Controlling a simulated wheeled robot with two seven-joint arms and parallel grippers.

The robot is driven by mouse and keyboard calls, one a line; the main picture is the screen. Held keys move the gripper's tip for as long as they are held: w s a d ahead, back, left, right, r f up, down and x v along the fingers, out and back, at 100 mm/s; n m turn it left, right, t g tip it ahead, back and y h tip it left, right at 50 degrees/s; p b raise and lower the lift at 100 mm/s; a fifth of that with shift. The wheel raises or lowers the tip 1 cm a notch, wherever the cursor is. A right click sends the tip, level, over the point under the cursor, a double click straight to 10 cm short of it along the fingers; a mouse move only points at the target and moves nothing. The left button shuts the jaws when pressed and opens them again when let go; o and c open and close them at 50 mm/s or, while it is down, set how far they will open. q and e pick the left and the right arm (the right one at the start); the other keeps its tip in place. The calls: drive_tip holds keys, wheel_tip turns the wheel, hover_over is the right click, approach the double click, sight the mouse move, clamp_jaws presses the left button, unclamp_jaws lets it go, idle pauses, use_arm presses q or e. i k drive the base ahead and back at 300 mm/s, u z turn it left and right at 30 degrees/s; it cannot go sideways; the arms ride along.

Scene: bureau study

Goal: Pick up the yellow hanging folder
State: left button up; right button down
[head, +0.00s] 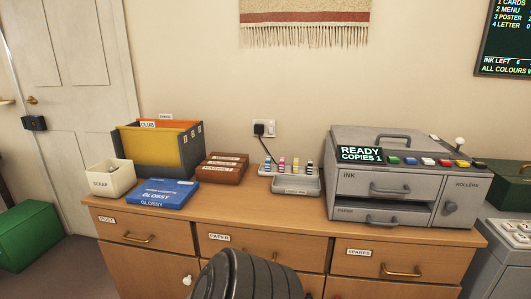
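The yellow hanging folder (158,150) stands upright in a dark grey open-topped file box (193,151) at the left end of the wooden sideboard. A white tab reading CLUB sits on its top edge. An orange folder (180,124) with its own tab shows just behind it. Neither of my grippers shows in the head view.
A cream scrap bin (110,179) and blue GLOSSY box (163,194) stand in front of the file box. Brown boxes (226,168), an ink tray (296,186) and a grey printer (398,185) stand to the right. A dark ribbed shape (247,276) hides some drawer fronts.

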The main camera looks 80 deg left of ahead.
sight(147, 144)
drive_tip(key=u, duration=3.35)
